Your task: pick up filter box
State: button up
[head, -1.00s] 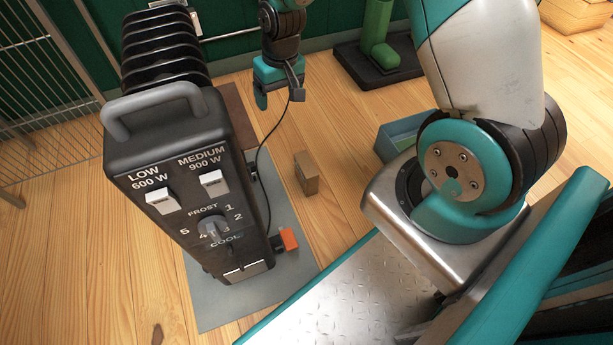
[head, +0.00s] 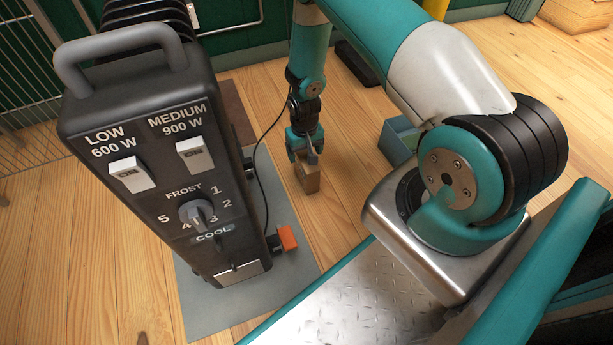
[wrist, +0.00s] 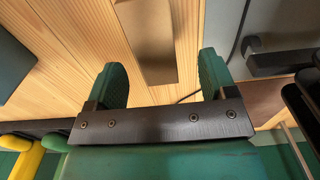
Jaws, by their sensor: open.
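The filter box is a small brown cardboard-coloured box (head: 308,181) standing on the wooden floor in the head view. In the wrist view the box (wrist: 148,40) shows at the top centre, beyond and between the two fingertips. My gripper (head: 305,156) is at the box's top end in the head view, pointing down. I cannot tell whether a finger touches the box.
A large black heater (head: 165,150) stands left of the box on a grey mat (head: 215,315), with an orange block (head: 288,238) at its base. A black cable runs between heater and box. A blue-grey bin (head: 398,140) stands to the right. Floor in front of the box is clear.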

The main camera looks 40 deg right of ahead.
jog(key=f+b, duration=0.1)
jog(key=f, duration=0.1)
jog(key=f+b, duration=0.4)
jog(key=shift+s+d+f, duration=0.1)
jog(key=shift+d+f, duration=0.2)
jog(key=shift+r, duration=0.15)
jog(key=c, duration=1)
